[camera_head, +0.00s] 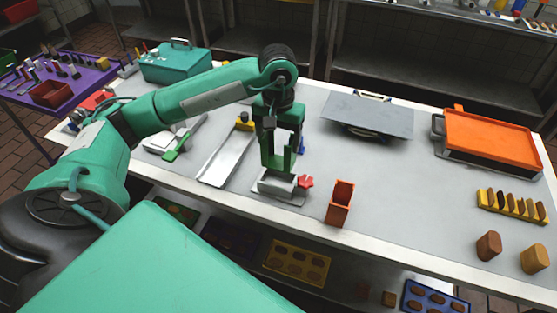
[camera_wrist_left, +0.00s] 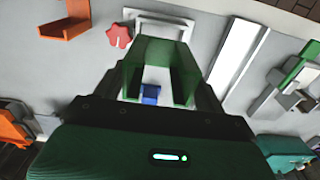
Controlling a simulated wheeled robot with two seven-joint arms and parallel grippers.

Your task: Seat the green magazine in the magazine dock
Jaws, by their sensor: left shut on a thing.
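My left gripper (camera_head: 279,160) points down over the front middle of the bench, shut on the green magazine. The magazine (camera_wrist_left: 166,52) shows in the left wrist view as a green piece spanning the fingertips; its green is hard to tell from the fingers. The pale grey thing just below the fingertips looks like the magazine dock (camera_head: 277,183); its light rim (camera_wrist_left: 158,18) shows beyond the magazine in the wrist view. A red knob (camera_head: 305,182) sits beside it. I cannot tell whether the magazine touches the dock. My right gripper is not in view.
An orange open holder (camera_head: 340,203) stands close to the right of the dock. A long pale tray (camera_head: 226,156) lies to the left. A small blue part (camera_head: 302,145) is behind the gripper. A grey plate (camera_head: 368,115) and an orange tray (camera_head: 487,137) lie farther back right.

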